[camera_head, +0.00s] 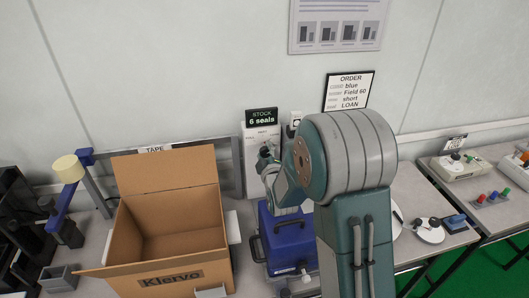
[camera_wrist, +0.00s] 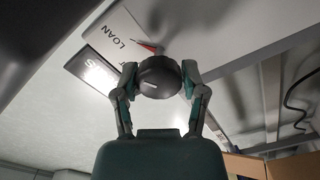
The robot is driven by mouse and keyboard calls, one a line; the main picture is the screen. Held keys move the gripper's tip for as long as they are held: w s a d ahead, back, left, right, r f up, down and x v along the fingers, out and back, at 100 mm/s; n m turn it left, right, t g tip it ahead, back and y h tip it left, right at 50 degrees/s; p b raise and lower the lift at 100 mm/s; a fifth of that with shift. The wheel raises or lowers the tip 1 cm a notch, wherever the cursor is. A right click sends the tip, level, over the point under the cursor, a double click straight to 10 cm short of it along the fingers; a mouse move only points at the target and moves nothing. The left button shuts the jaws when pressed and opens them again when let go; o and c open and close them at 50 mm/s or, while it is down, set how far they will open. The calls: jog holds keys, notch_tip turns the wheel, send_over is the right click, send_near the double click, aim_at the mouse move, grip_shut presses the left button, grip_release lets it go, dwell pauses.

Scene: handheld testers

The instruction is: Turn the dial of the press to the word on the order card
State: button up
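The order card (camera_head: 348,91) on the wall reads "blue", "Field 60", "short" and "LOAN". The press's pale upright panel (camera_head: 254,141) stands behind my arm, below the sign. In the wrist view, the round black dial (camera_wrist: 158,78) carries a short white line. A red pointer (camera_wrist: 149,46) sticks out beyond its rim, beside the printed word LOAN (camera_wrist: 121,40). Another word right of the dial is mostly hidden. My gripper (camera_wrist: 160,74) has a finger on each side of the dial, and both appear to touch it.
A "STOCK 6 seals" sign (camera_head: 262,116) tops the panel. A large open cardboard box (camera_head: 172,277) stands left of my arm. A blue case (camera_head: 285,240) sits close below my gripper. A lamp-like tool (camera_head: 70,169) stands far left; small devices occupy the right-hand tables.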

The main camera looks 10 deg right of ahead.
jog(key=o, duration=0.3)
jog(key=shift+f, duration=0.35)
jog(key=shift+r, duration=0.15)
jog(key=shift+r, duration=0.1)
jog(key=s, duration=1.2)
